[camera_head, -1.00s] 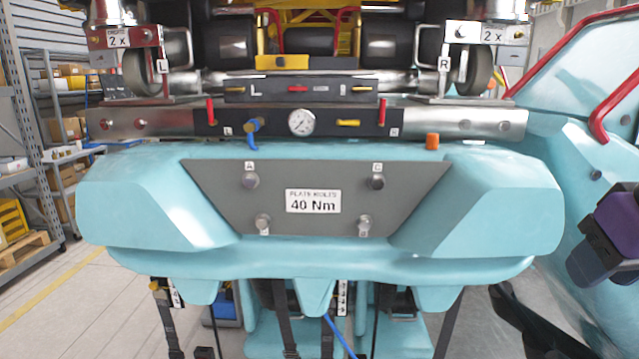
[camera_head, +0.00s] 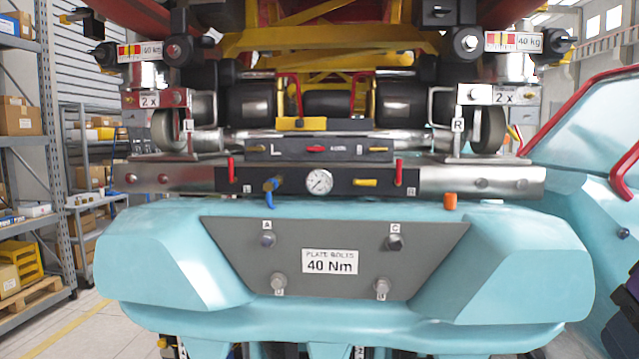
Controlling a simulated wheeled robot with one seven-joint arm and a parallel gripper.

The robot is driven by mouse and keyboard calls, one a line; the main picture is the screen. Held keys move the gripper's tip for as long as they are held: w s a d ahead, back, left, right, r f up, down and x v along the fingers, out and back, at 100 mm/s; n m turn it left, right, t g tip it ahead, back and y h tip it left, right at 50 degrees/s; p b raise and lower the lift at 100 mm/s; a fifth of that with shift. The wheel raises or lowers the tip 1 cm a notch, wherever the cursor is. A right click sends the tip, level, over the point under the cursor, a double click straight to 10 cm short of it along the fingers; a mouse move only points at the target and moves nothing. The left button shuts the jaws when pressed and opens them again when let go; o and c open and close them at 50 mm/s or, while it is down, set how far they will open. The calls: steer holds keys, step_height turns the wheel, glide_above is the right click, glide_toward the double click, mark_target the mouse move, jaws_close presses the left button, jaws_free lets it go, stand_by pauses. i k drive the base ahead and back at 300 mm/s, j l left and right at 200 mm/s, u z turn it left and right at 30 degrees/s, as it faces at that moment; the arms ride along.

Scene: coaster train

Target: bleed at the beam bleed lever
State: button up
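The beam (camera_head: 450,180) is a metal bar across the turquoise car end, with a black panel in its middle. The panel carries a round white gauge (camera_head: 319,181), a blue valve handle (camera_head: 270,188) and a yellow lever (camera_head: 365,182) lying level. An upright red lever (camera_head: 231,170) is at its left end and another red lever (camera_head: 398,172) at its right end. A smaller panel above has a level red lever (camera_head: 316,149) and small yellow levers. The small labels are unreadable, so I cannot tell which is the bleed lever. My gripper is not in view.
A grey plate (camera_head: 235,240) with several bolts and a "40 Nm" label sits below the beam. An orange cap (camera_head: 450,201) stands right of the panel. Wheels and frames flank above. A turquoise body with a red rail (camera_head: 575,110) is at right, shelves (camera_head: 50,150) at left.

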mark_target(357, 182)
steer(key=k+j+z, duration=0.6)
steer(key=k+j, duration=0.15)
steer(key=k, duration=0.05)
